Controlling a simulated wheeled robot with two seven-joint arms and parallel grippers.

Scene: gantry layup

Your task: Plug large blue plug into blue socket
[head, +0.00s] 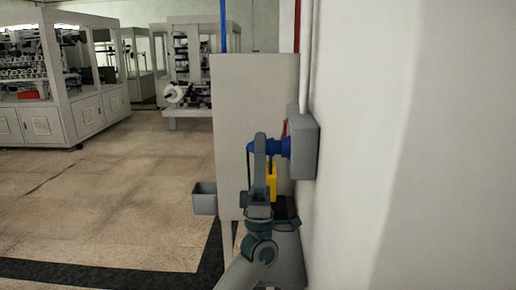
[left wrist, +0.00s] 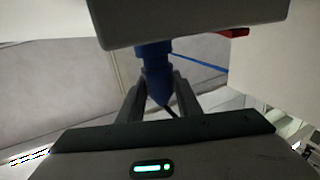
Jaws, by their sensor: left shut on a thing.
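The large blue plug (head: 270,147) is held level at the grey wall box (head: 304,142) in the head view. My left gripper (head: 260,150) is shut on it. In the left wrist view the tapered blue plug (left wrist: 157,88) sits between the two fingers of my left gripper (left wrist: 158,94), with a dark cable behind it. A blue collar, likely the blue socket (left wrist: 154,48), shows at the edge of the grey box (left wrist: 190,22). Plug and collar meet in line with no clear gap; how deep the plug sits is hidden. My right gripper is not in view.
A yellow part (head: 271,181) hangs below the plug. A tall grey cabinet (head: 230,120) stands behind, with a small grey bin (head: 204,198) on its left. The white wall (head: 420,150) closes off the right. Open tiled floor (head: 110,200) lies left.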

